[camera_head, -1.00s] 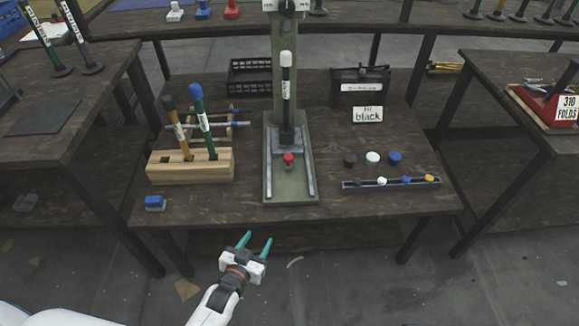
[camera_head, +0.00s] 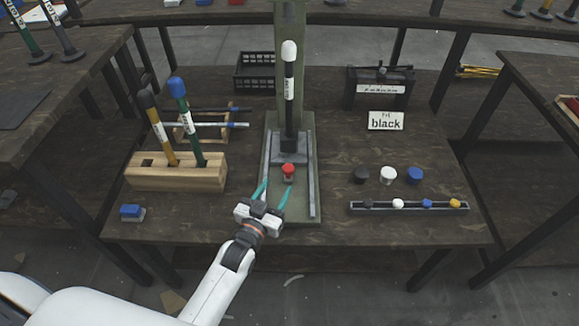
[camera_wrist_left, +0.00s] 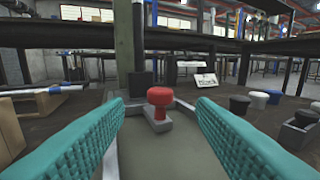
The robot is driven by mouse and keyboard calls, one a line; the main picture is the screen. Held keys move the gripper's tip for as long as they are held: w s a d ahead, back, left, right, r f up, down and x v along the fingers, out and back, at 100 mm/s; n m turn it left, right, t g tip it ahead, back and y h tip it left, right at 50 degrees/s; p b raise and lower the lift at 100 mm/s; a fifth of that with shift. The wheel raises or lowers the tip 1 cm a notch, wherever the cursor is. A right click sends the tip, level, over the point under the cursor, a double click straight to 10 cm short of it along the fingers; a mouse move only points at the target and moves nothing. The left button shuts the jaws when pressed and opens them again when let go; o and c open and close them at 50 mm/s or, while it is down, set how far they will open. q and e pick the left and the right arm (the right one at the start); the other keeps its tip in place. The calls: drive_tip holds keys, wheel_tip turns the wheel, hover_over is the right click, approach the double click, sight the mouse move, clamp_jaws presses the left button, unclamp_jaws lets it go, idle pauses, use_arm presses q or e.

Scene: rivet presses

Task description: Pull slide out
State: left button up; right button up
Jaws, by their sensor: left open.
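The rivet press stands on a grey-green base (camera_head: 305,210) with two side rails. Its slide (camera_head: 290,150) is a dark block at the foot of the column, with a black, white-topped post (camera_head: 289,85) above it. A red knob (camera_head: 288,170) sits at the slide's front; it also shows in the left wrist view (camera_wrist_left: 160,97). My left gripper (camera_head: 273,191) is open over the front of the base. Its teal fingers lie on either side of the knob, a little in front of it, apparently not touching. My right gripper is not in view.
A wooden block (camera_head: 178,172) with two handled tools stands left, with a blue-topped piece (camera_head: 132,213) in front. Right are several loose caps (camera_head: 387,175), a strip of small caps (camera_head: 408,205) and a "black" sign (camera_head: 386,121).

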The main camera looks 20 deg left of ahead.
sight(286, 172)
use_arm(q)
drive_tip(key=w, duration=0.4)
drive_tip(key=w+b, duration=0.1)
drive_tip(key=w, duration=0.1)
drive_tip(key=shift+d+f, duration=0.15)
drive_tip(key=shift+d, duration=0.25)
drive_tip(key=shift+w+d, duration=0.1)
drive_tip(key=shift+w, duration=0.75)
drive_tip(key=shift+w+b, duration=0.3)
drive_tip(key=shift+w, duration=0.25)
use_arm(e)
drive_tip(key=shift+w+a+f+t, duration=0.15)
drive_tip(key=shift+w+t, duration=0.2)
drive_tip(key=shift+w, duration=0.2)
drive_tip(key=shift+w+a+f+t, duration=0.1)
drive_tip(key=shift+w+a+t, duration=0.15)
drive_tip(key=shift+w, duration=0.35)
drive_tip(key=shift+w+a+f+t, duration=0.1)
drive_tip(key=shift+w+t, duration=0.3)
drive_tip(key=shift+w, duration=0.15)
use_arm(q)
clamp_jaws()
